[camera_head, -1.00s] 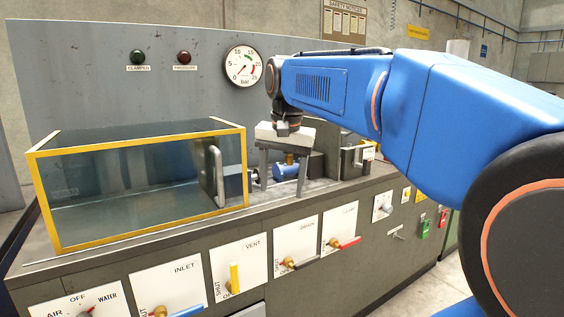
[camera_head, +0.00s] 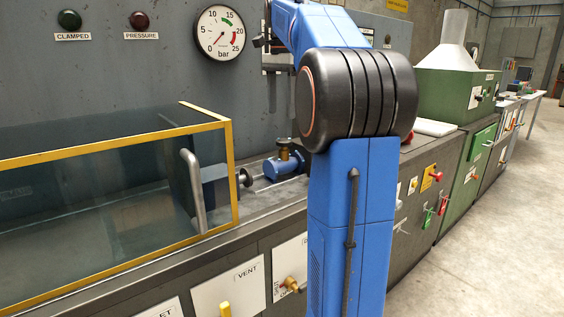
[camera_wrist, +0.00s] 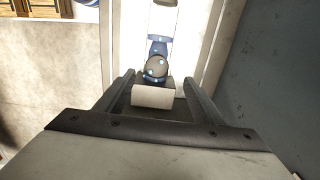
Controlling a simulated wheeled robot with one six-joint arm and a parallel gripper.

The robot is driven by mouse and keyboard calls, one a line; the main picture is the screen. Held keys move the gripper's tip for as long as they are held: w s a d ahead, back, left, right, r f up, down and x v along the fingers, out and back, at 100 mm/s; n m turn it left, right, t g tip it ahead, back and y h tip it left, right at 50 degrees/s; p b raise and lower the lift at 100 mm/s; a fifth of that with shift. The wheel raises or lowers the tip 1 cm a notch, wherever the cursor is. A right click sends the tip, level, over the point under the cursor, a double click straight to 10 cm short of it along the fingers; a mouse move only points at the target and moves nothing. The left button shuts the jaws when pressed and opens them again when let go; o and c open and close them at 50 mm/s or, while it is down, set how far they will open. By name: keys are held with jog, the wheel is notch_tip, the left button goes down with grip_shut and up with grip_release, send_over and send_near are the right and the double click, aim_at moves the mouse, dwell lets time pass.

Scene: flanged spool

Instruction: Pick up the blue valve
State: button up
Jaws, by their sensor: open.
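The blue valve (camera_head: 285,165) lies on the bench top just right of the yellow-framed clear guard. It has a blue body, a brass-coloured part and a dark knob on top. A small part of its right end may be hidden by my arm. My gripper (camera_wrist: 160,80) is open and empty in the wrist view, its two dark fingers apart. In the head view, it is raised well above the valve near the gauge, partly behind my arm.
The clear guard (camera_head: 110,200) with its yellow frame and grey handle (camera_head: 193,190) stands left of the valve. A metal spindle (camera_head: 245,177) points toward the valve. A pressure gauge (camera_head: 220,33) is on the panel behind. A green machine (camera_head: 455,95) stands to the right.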

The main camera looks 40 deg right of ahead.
aim_at(282, 139)
notch_tip(282, 139, down, 10)
jog(key=shift+f, duration=0.1)
jog(key=shift+s+d+f, duration=0.15)
jog(key=shift+f, duration=1.15)
jog(key=shift+s+d+f, duration=0.1)
jog(key=shift+s+f, duration=0.05)
jog(key=shift+f, duration=1.15)
grip_shut()
